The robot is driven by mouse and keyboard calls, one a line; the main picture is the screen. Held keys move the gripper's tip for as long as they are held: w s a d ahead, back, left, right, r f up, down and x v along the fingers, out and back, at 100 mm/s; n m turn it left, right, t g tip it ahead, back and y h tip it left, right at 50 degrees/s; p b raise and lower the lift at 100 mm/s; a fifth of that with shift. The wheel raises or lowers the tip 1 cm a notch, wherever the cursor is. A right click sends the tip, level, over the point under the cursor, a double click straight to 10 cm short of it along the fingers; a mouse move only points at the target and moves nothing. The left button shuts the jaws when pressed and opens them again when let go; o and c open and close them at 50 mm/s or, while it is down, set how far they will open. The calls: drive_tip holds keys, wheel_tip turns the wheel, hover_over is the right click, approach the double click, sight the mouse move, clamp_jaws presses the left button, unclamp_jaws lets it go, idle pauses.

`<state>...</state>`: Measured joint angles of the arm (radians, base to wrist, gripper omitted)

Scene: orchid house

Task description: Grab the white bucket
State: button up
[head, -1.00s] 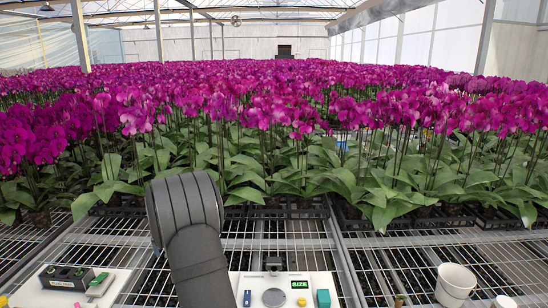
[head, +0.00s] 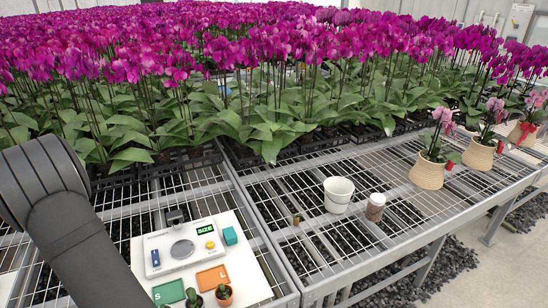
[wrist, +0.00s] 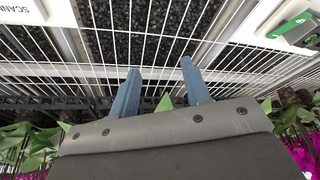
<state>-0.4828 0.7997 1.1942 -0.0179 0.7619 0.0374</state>
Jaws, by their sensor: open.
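The white bucket (head: 338,194) stands upright on the wire-mesh bench in the head view, right of the middle. It looks empty, and nothing touches it. My gripper (wrist: 155,82) shows in the wrist view with its two blue fingers apart and nothing between them. It points at bare mesh, and the bucket is not in the wrist view. In the head view my arm is at the left, well away from the bucket, and the gripper itself is out of frame.
A brown-and-white cup (head: 375,207) stands just right of the bucket, and a tiny potted plant (head: 296,219) left of it. A white sorting board (head: 240,262) lies nearer. Potted orchids in woven pots (head: 427,171) stand at the right. Dense orchids fill the back. Mesh around the bucket is mostly clear.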

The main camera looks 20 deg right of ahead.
drive_tip(key=shift+c, duration=1.1)
